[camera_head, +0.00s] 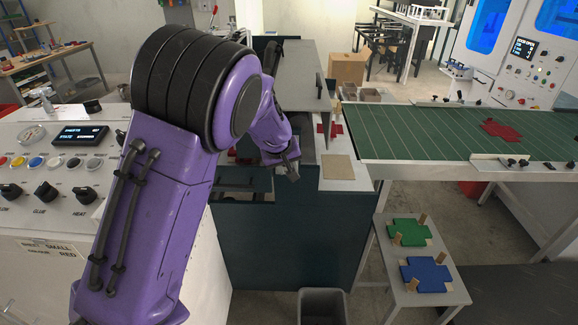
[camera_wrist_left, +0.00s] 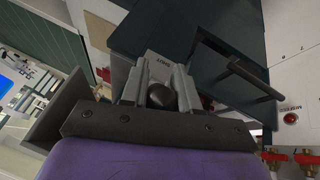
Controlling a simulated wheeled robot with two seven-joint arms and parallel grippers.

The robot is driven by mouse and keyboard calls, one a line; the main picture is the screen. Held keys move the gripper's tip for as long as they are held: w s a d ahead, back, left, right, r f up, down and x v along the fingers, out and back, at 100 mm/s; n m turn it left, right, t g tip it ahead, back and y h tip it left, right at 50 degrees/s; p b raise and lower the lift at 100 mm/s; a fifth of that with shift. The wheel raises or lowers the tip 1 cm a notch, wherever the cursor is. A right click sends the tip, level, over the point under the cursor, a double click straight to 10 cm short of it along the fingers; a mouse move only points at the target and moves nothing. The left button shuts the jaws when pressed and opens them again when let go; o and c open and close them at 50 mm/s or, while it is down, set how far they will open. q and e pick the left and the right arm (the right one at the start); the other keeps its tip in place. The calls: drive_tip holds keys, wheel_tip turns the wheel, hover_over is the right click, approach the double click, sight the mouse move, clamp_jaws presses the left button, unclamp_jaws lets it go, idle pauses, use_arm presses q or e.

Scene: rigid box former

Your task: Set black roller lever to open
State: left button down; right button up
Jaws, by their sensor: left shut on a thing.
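The black roller lever shows as a round dark knob (camera_wrist_left: 159,96) between the two fingers of my left gripper (camera_wrist_left: 157,88) in the left wrist view. A pale plate with small upside-down lettering (camera_wrist_left: 163,61) lies just beyond it; I cannot read it surely. In the head view my left gripper (camera_head: 290,166) is at the front of the dark green machine (camera_head: 290,235), and the lever there is hidden by the gripper. The fingers are shut on the knob. I cannot tell the lever's position from these views. My right gripper is not in view.
A dark bar handle (camera_wrist_left: 250,80) is close beside the gripper in the left wrist view. A control panel (camera_head: 50,185) with knobs stands left. A green conveyor (camera_head: 440,145) runs right. A small table (camera_head: 425,285) holds green and blue blanks. A grey bin (camera_head: 321,307) stands below.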

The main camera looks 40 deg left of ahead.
use_arm(q)
drive_tip(key=c, duration=1.1)
unclamp_jaws()
drive_tip(key=shift+w+a+r, duration=0.1)
drive_tip(key=shift+r, duration=0.15)
drive_tip(key=shift+o, duration=0.9)
drive_tip(key=shift+f, duration=0.15)
drive_tip(key=shift+r, duration=0.35)
drive_tip(key=b+v, duration=0.2)
drive_tip(key=v, duration=0.8)
drive_tip(key=shift+f, duration=0.1)
